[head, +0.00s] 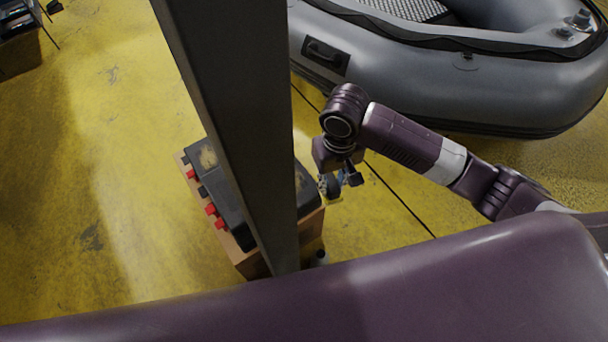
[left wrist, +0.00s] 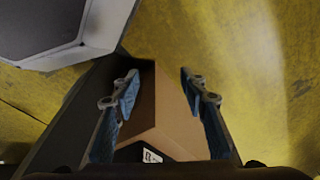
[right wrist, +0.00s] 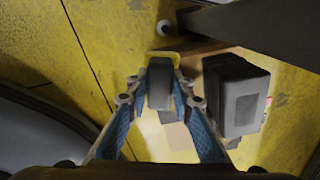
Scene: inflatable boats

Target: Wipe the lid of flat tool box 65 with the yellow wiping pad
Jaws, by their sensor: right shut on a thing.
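The flat tool box (head: 210,160) is dark grey with red latches and worn, pale patches on its lid. My column hides its middle in the head view. It also shows in the right wrist view (right wrist: 240,100); its number cannot be read. My right gripper (head: 340,183) is just right of the tool box. In the right wrist view it is shut on the dark handle of the wiping pad (right wrist: 160,85), whose yellow edge shows beyond the handle. The pad appears beside the box, apart from its lid. My left gripper (left wrist: 160,75) is open and empty above a cardboard-brown box (left wrist: 172,110).
The tool box lies on a brown box-like support (head: 312,222). A grey inflatable boat (head: 430,85) lies at the upper right. A dark rack or table (head: 18,25) stands at the far upper left. Open yellow floor (head: 80,190) lies left of the support.

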